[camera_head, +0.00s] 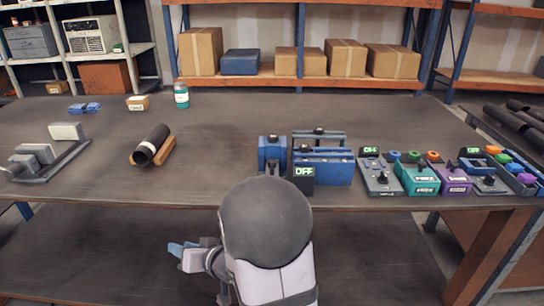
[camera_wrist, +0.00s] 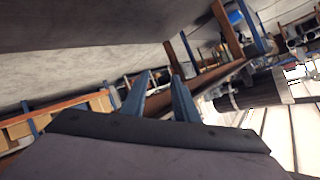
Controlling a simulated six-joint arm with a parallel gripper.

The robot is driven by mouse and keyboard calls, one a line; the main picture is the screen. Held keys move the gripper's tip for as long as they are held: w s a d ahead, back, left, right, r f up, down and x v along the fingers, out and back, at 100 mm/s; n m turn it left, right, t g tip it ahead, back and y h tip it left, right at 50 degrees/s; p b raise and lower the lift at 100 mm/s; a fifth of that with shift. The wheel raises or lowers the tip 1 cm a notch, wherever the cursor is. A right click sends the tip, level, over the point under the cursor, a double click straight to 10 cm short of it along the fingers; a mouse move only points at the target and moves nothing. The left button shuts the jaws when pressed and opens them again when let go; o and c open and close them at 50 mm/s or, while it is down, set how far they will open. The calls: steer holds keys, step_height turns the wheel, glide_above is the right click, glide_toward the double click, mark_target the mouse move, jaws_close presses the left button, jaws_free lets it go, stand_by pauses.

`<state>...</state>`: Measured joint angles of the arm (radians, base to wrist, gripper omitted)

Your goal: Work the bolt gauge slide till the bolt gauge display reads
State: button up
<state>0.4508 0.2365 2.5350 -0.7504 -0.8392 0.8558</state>
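Several small devices stand along the right half of the table's front edge. A blue device (camera_head: 330,169) has a green-lit display (camera_head: 304,172) reading OFF at its front left corner. A grey box (camera_head: 379,178) with a black knob has an OFF display (camera_head: 370,150), and another grey unit farther right has an OFF display (camera_head: 473,150). Their labels are too small to read, so I cannot tell which is the bolt gauge or its slide. My gripper (camera_head: 177,248) is in front of the table edge, away from the devices. In the wrist view its blue fingers (camera_wrist: 163,77) are apart and empty.
A teal box (camera_head: 417,179) and a purple box (camera_head: 453,181) stand among the devices. A black pipe (camera_head: 152,145) rests on a wooden cradle, and a grey vise-like fixture (camera_head: 45,165) is at left. The table's middle back is clear.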

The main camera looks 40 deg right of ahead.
mark_target(273, 166)
steer(key=s+d+r+m+t+h+p, duration=0.2)
steer(key=d+r+t+p, duration=0.3)
steer(key=d+r+p, duration=0.6)
steer(key=s+d+r+h, duration=0.1)
steer(key=s+d+h, duration=0.1)
steer(key=d+h, duration=0.1)
steer(key=s+d+r+g+h+p, duration=0.1)
steer(key=s+d+r+h, duration=0.1)
steer(key=d, duration=0.4)
steer(key=s+d+r+n+g+h, duration=0.1)
steer(key=s+d+h, duration=0.2)
steer(key=s+d, duration=0.1)
steer(key=shift+d+r+h, duration=0.3)
steer(key=shift+h, duration=0.1)
steer(key=shift+p+x, duration=1.1)
steer(key=shift+x, duration=2.6)
steer(key=shift+f, duration=0.1)
jaws_close()
